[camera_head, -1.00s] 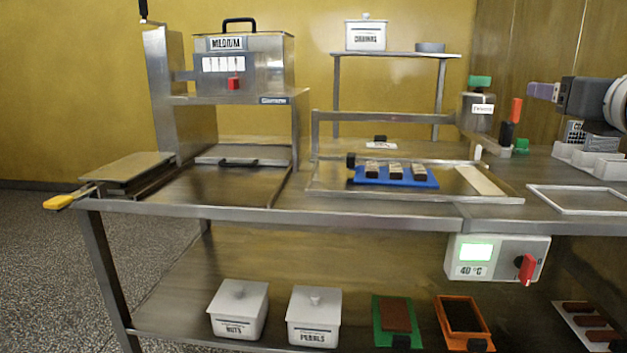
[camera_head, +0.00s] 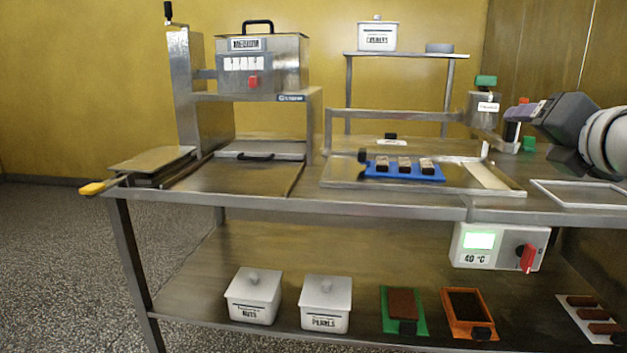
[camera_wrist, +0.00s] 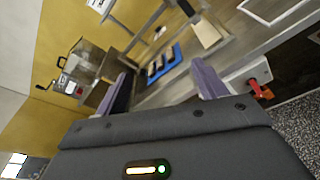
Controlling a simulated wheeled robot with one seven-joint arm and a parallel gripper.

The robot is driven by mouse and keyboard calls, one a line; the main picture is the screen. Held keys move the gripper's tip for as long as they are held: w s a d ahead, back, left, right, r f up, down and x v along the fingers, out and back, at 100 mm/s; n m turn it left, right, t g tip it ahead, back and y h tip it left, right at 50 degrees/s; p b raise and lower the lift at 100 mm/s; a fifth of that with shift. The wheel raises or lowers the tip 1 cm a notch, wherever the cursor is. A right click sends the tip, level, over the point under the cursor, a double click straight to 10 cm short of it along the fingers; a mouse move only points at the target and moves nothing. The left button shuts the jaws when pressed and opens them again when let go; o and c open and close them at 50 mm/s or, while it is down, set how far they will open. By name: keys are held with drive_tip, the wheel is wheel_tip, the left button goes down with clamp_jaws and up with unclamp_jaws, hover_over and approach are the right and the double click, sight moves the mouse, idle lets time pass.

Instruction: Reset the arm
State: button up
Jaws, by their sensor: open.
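My gripper (camera_head: 519,121) is at the right side of the head view, raised above the table's right part and pointing left. In the wrist view its two purple-grey fingers (camera_wrist: 162,86) stand wide apart with nothing between them. The blue mat (camera_head: 404,169) with several dark, light-topped pieces lies on the table beyond the gripper, untouched. It also shows past the fingers in the wrist view (camera_wrist: 163,65).
The steel enrober machine (camera_head: 262,68) stands at the left of the table. A metal frame (camera_head: 585,194) lies on the right part, below my arm. A control box (camera_head: 500,246) with a red knob hangs under the front edge. The lower shelf holds white bins (camera_head: 326,302).

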drive_tip(key=s+a+f+m+g, duration=0.3)
drive_tip(key=s+a+f+m, duration=0.1)
drive_tip(key=a+f+m, duration=0.3)
drive_tip(key=s+a+f+m+g+y, duration=0.1)
drive_tip(key=s+a+f+m+g, duration=0.3)
drive_tip(key=f+m, duration=0.7)
drive_tip(key=s+a+f+m+g+y, duration=0.1)
drive_tip(key=s+a+f+m+g, duration=0.2)
drive_tip(key=a+f+m, duration=0.6)
wheel_tip(320, 180, down, 7)
drive_tip(key=shift+s+a+m, duration=0.3)
drive_tip(key=shift+s, duration=0.2)
